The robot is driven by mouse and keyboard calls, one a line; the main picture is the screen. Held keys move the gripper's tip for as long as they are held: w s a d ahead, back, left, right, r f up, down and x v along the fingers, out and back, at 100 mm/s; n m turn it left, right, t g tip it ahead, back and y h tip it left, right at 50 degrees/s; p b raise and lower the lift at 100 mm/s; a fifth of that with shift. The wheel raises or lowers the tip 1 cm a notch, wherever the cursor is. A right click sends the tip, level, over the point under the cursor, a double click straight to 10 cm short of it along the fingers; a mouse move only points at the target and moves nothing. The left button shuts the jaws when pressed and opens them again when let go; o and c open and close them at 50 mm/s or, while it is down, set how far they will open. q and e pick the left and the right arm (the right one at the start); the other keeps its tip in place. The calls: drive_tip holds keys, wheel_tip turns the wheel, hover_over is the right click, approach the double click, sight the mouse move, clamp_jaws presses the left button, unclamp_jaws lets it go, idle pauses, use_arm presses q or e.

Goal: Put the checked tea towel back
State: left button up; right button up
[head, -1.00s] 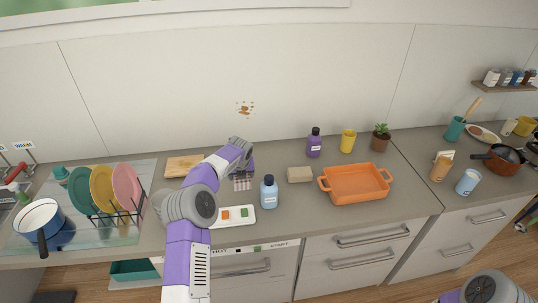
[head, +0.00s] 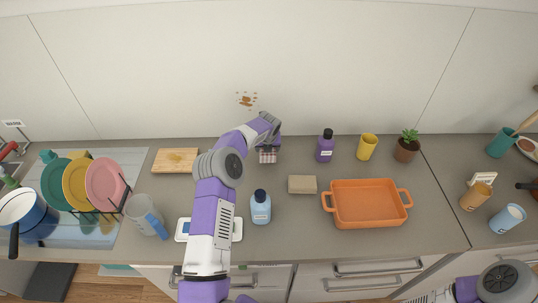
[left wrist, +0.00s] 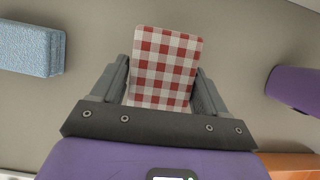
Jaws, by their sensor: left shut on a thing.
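The checked tea towel (left wrist: 165,62) is a red-and-white folded cloth between the fingers of my left gripper (left wrist: 160,85) in the left wrist view. My left gripper is shut on it. In the head view the towel (head: 267,157) hangs below my left gripper (head: 268,146), behind the light blue bottle and left of the purple bottle. I cannot tell whether the towel touches the counter. My right gripper is out of view; only part of my right arm shows at the lower right.
A blue bottle (head: 261,207), tan block (head: 302,184), purple bottle (head: 325,147) and orange dish (head: 368,205) stand nearby. A cutting board (head: 175,160), jug (head: 147,216) and plate rack are left. In the left wrist view, a blue speckled block (left wrist: 30,48) lies left.

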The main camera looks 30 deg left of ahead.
use_arm(q)
drive_tip(key=shift+w+f, duration=0.1)
drive_tip(key=shift+f, duration=2.4)
drive_tip(key=shift+f, duration=0.1)
drive_tip(key=o, duration=1.3)
drive_tip(key=shift+c, duration=0.2)
drive_tip(key=shift+r, duration=0.45)
drive_tip(key=v, duration=1.1)
drive_tip(key=shift+d+r, duration=0.15)
drive_tip(key=shift+d, duration=0.05)
